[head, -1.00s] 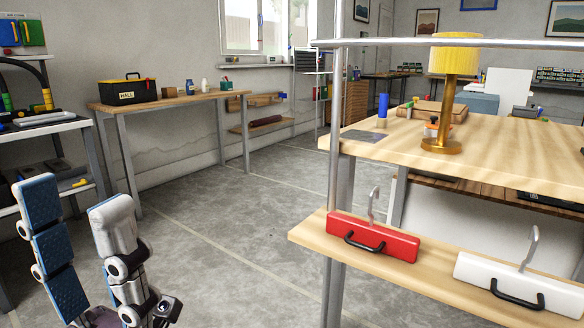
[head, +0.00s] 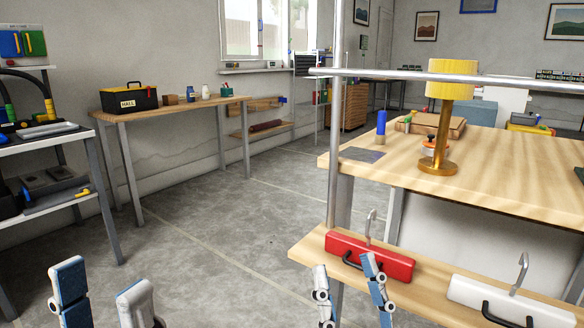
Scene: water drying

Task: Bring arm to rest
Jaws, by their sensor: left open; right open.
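My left gripper (head: 103,296) is at the bottom left in the head view. Its two blue-and-white fingers are apart with nothing between them, over the floor. My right gripper (head: 348,286) is at the bottom centre, pointing up. Its fingers are apart and overlap the lower shelf and the red case in the picture; nothing is seen held. I cannot tell whether it touches the shelf or case. Both arms are mostly hidden below the picture.
A red case (head: 400,265) and a white case (head: 470,292) rest on the lower shelf (head: 305,252). A yellow lamp (head: 438,150) stands on the workbench (head: 500,175). A metal rail (head: 410,76) crosses before it. Grey floor (head: 220,235) is clear at centre-left.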

